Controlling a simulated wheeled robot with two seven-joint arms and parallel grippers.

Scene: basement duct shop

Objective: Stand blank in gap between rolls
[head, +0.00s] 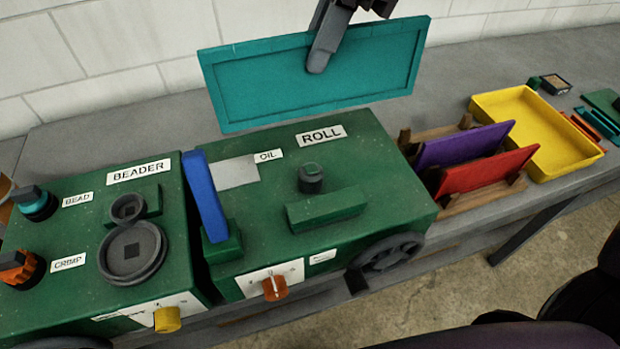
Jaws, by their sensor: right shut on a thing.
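A teal rectangular blank (240,95) with a raised rim hangs in the air above the back of the green machine labelled ROLL (350,240). My right gripper (322,58) comes in from the top and is shut on the blank at its upper middle. One finger lies over the near face; the other is hidden behind it. The blank is tilted slightly, apart from the machine top. The green machine labelled BEADER (75,265) carries a small dark roll (127,207) and a larger dark roll (132,253) close together. My left gripper is not in view.
A wooden rack (480,195) holds a purple blank (464,146) and a red blank (485,172). A yellow tray (535,130) stands to its right. A block wall (120,50) runs behind the bench.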

